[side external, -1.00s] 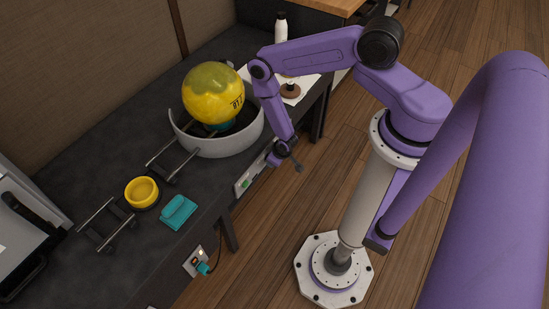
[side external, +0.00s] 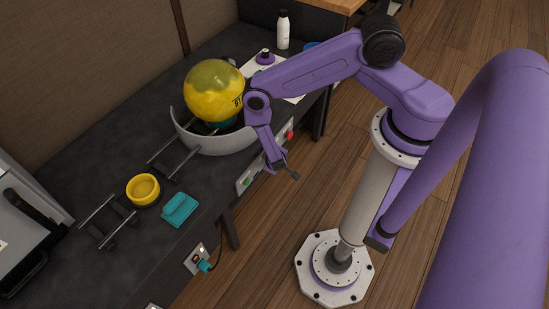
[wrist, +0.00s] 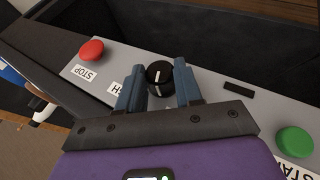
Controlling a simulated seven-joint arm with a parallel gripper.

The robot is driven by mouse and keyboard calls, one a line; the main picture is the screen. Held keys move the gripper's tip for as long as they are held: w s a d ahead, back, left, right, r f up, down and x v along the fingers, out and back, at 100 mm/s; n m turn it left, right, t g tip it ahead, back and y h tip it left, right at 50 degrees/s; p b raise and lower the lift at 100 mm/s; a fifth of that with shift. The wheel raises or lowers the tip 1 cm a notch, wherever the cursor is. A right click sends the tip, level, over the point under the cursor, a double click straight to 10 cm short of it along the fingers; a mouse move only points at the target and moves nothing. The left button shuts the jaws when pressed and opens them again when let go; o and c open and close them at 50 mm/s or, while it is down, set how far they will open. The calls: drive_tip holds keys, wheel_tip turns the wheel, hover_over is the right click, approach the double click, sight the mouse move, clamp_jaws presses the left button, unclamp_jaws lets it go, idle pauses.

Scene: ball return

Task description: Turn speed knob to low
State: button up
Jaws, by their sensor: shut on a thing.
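The black speed knob (wrist: 160,77) with a white pointer line sits on the grey control panel (wrist: 208,92) in the wrist view. Its line runs nearly up and down in that picture. My gripper (wrist: 157,75) has its two blue fingers on either side of the knob, shut on it. A label ending in "H" is partly hidden by the left finger. In the side view my gripper (side external: 275,167) is at the panel on the bench's front edge, and the knob is hidden.
A red STOP button (wrist: 91,50) is left of the knob and a green START button (wrist: 295,141) is right. A teal block (side external: 180,209) and yellow ring (side external: 143,188) lie on the bench.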

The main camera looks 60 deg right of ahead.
idle(0.5)
drive_tip(key=o, duration=1)
drive_tip(key=shift+o, duration=0.2)
drive_tip(key=v, duration=1.7)
drive_tip(key=shift+a, duration=0.25)
drive_tip(key=shift+s, duration=0.15)
